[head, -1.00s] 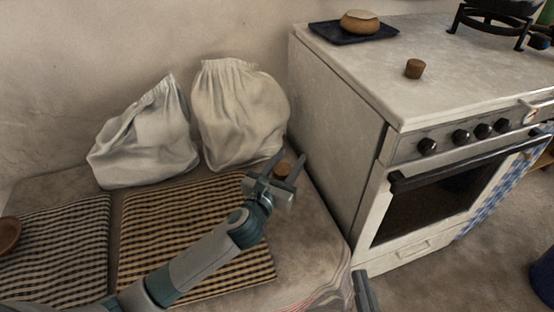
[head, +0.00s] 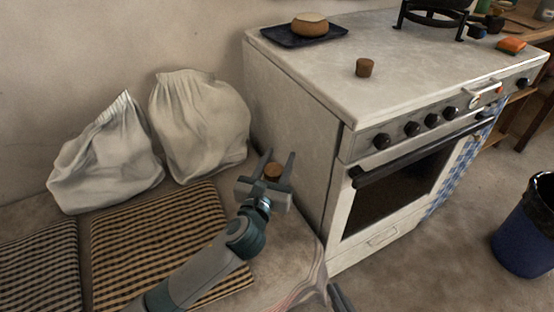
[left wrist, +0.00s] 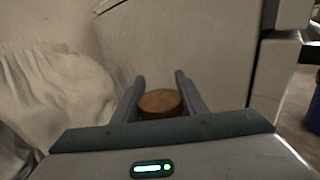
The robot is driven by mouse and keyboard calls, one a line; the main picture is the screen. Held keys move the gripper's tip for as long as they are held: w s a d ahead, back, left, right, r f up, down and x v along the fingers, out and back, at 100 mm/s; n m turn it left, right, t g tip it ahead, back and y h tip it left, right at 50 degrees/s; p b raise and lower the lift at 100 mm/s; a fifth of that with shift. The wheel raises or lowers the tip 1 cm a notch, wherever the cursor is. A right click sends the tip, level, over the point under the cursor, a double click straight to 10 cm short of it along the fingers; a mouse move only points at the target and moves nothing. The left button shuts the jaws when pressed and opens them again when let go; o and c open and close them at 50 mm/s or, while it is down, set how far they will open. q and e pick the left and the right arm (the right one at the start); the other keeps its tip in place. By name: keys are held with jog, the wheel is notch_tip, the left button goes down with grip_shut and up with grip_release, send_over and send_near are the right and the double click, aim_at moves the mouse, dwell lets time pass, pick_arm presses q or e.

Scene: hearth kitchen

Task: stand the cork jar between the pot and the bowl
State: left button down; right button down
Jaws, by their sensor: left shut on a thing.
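My left gripper (head: 276,165) is shut on a small round brown thing with a cork-like top, which I take for the cork jar (head: 272,171). It is held over the right end of the bench, beside the stove's side. In the left wrist view the jar (left wrist: 160,101) sits between the two fingers; its lower part is hidden. The bottom of a dark pot (head: 436,4) shows on a black stand at the stove's back. No bowl is clearly in view. A dark grey piece, perhaps my right gripper (head: 341,298), shows at the bottom edge; its jaws cannot be made out.
The stove top (head: 420,75) carries a similar brown cork-like cylinder (head: 365,67) and a dark tray (head: 274,36) with a round tan loaf-like thing (head: 310,25). Two white sacks (head: 203,125) and checked cushions (head: 160,240) lie on the bench. A blue bin (head: 522,240) stands right.

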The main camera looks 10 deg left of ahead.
pick_arm(q)
jog(key=s+a+r+n+y, duration=0.1)
jog(key=s+a+r, duration=0.1)
jog(key=s+a, duration=0.3)
jog(key=s+a+r+n+y, duration=0.1)
jog(key=s+a+r+y, duration=0.1)
jog(key=s+a, duration=0.3)
jog(key=a, duration=0.4)
jog(key=shift+s+r, duration=0.2)
jog(key=shift+r, duration=0.2)
